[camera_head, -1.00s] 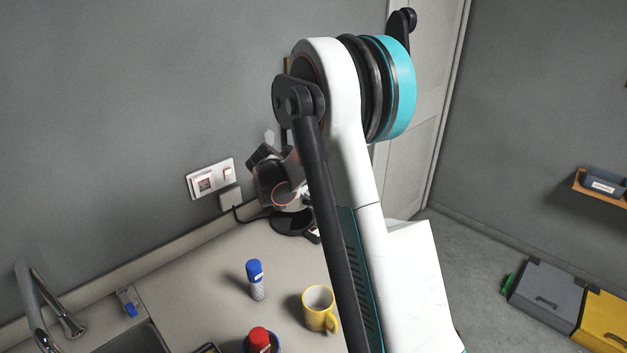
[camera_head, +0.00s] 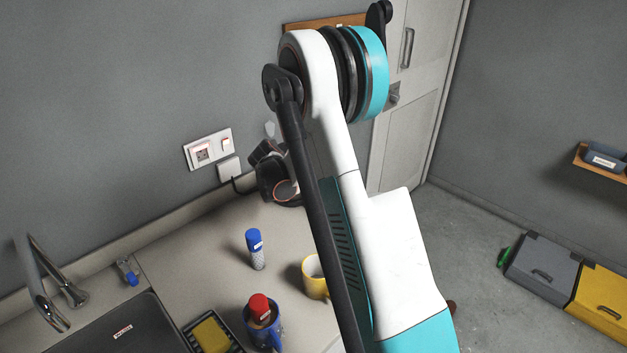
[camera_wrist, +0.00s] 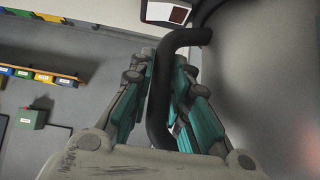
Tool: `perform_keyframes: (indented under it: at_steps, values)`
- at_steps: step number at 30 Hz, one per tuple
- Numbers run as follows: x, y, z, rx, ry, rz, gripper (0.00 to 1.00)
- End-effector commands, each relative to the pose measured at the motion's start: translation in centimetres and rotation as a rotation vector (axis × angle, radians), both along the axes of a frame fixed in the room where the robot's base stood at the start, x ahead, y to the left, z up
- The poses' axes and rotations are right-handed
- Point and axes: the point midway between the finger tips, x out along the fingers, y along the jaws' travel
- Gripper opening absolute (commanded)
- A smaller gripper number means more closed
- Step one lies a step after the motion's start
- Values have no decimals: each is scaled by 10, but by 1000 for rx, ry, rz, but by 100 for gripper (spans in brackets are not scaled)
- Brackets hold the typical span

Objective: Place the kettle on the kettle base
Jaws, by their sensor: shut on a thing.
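My gripper (camera_wrist: 168,85) is shut on the kettle's black curved handle (camera_wrist: 183,38), which runs between its teal-padded fingers in the wrist view. A large smooth grey surface to the right of the handle looks like the kettle body (camera_wrist: 265,85). In the head view my arm covers most of the kettle, and dark parts at the arm's far end are hard to tell apart. The kettle base is hidden or cannot be told from these dark parts. Whether the kettle touches it cannot be seen.
The counter (camera_head: 200,265) holds a blue-capped bottle (camera_head: 255,250), a yellow mug (camera_head: 314,276), a blue mug with a red-topped item (camera_head: 262,315), a sponge tray (camera_head: 212,335) and a sink (camera_head: 125,325). Wall sockets (camera_head: 207,149) with a plug and cord are behind.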

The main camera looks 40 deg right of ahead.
Motion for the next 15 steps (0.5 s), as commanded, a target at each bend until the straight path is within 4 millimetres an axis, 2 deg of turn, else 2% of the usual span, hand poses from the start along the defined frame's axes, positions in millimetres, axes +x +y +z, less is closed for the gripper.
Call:
perform_keyframes:
  at_steps: [4,5,7,15]
  values:
    - [0,0,-2,-1,-2,0,0]
    - [0,0,-2,0,0,0,21]
    - [0,0,-2,0,0,0,37]
    - [0,0,-2,0,0,0,37]
